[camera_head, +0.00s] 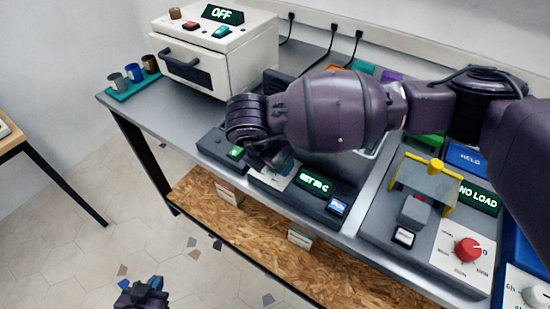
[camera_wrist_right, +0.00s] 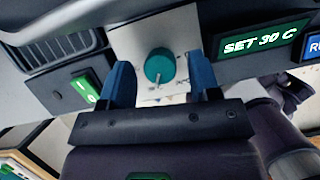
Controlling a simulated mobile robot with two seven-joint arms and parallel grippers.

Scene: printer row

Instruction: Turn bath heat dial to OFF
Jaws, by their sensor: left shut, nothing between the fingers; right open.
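The bath heat dial (camera_wrist_right: 160,66) is a round teal knob on a white plate (camera_wrist_right: 183,32) in the right wrist view. A small pale mark shows at its lower edge; the plate's lettering is too small to read. My right gripper (camera_wrist_right: 160,76) is open, its blue fingers on either side of the dial with gaps showing. In the head view my right arm hides most of the dial. The bath display (camera_head: 314,184) reads SET 30 C. My left gripper (camera_head: 142,292) is shut and empty, low over the floor, away from the bench.
A green switch (camera_wrist_right: 85,88) sits left of the plate and a blue button (camera_head: 337,207) right of the display. A white oven (camera_head: 240,55) reading OFF stands at the back left. A red knob (camera_head: 467,249) is at the right. The floor at left is mostly clear.

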